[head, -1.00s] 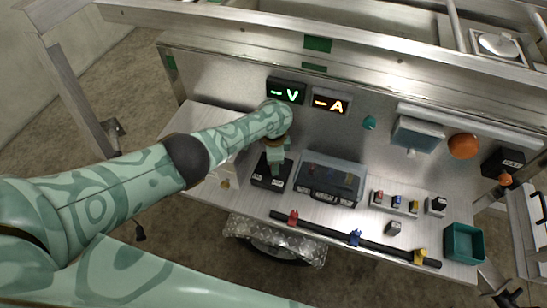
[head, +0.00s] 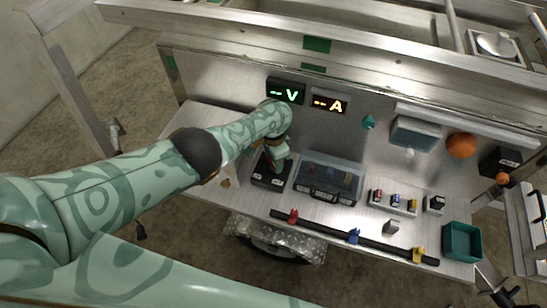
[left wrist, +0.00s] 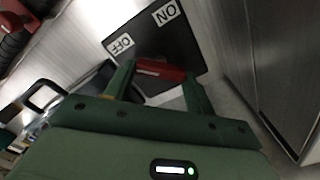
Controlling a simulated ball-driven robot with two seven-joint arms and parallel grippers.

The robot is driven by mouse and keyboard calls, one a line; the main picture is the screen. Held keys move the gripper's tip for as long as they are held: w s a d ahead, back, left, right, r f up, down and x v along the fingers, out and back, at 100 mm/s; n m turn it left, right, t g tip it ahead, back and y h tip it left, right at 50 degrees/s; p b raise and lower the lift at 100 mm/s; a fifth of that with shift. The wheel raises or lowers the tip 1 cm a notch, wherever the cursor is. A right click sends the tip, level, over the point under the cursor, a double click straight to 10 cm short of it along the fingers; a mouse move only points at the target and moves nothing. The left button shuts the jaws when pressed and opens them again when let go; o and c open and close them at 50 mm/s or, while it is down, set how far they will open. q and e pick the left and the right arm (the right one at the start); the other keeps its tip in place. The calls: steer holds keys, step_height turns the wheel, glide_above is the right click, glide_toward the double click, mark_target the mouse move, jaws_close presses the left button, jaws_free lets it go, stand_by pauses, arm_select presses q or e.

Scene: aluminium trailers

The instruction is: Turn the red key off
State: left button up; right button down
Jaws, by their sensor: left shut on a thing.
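The black switch box (head: 267,178) sits on the metal bench in the head view, below the green V display (head: 286,93). In the left wrist view its dark plate (left wrist: 135,25) carries a white ON label (left wrist: 166,12) and a white OFF label (left wrist: 121,43). The red key (left wrist: 160,70) shows between the two green fingers of my left gripper (left wrist: 160,84), which is shut on it. In the head view my left gripper (head: 276,155) reaches down onto the box and hides most of the key. My right gripper is out of view.
A clear-lidded box (head: 330,178) stands just right of the switch box. An orange A display (head: 329,103) is on the back panel. A black bar with coloured clamps (head: 385,247) runs along the front edge. A teal bin (head: 463,240) stands at the right.

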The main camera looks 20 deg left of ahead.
arm_select(q)
steer(key=o, duration=1)
step_height(320, 180, up, 16)
steer(key=p, duration=1.2)
steer(key=shift+r, duration=0.15)
